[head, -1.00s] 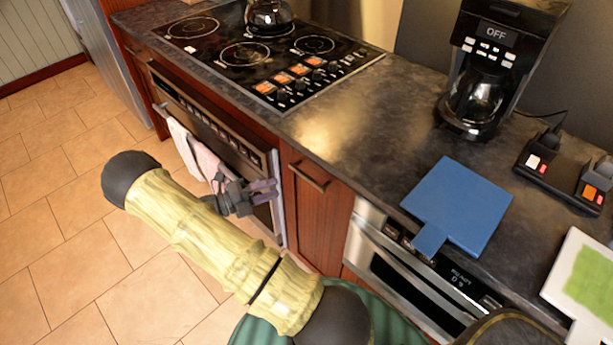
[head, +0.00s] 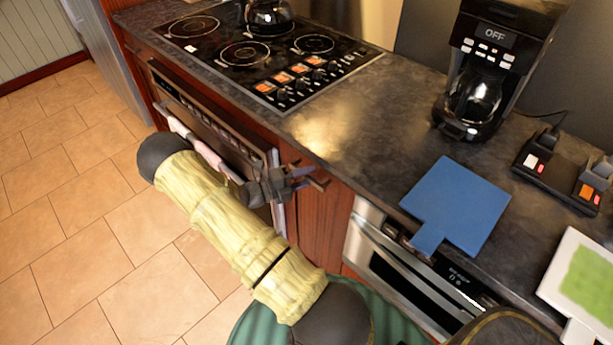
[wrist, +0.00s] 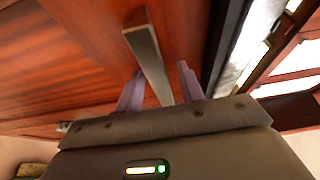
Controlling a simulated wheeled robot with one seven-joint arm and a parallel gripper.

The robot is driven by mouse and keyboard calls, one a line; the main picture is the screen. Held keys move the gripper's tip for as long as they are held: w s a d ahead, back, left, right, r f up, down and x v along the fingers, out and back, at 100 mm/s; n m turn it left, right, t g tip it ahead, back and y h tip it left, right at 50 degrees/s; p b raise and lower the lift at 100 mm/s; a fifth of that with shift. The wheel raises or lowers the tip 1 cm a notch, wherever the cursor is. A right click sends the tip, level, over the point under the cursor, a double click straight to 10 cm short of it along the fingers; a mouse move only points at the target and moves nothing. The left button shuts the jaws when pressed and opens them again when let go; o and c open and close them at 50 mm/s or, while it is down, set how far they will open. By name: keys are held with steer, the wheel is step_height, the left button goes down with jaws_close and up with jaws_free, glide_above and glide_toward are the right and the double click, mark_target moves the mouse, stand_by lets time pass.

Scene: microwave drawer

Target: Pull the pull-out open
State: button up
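The pull-out (head: 320,222) is a narrow red-brown wood front under the counter, between the oven and the microwave drawer. It looks closed. Its bar handle (head: 319,183) is near the top and partly hidden by my gripper (head: 298,178). In the wrist view the metal handle (wrist: 147,58) runs down between the two purple fingers of my gripper (wrist: 159,86). The fingers are apart, with a gap on each side of the bar. The wood front (wrist: 65,60) fills the left of that view.
The oven (head: 205,122) with hanging towels is left of the pull-out, behind my arm. The microwave drawer (head: 400,275) is to the right. A blue board (head: 457,205) lies on the counter, its handle end at the edge. The tiled floor (head: 70,225) in front is clear.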

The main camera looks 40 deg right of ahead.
jaws_close()
steer(key=shift+a, duration=0.15)
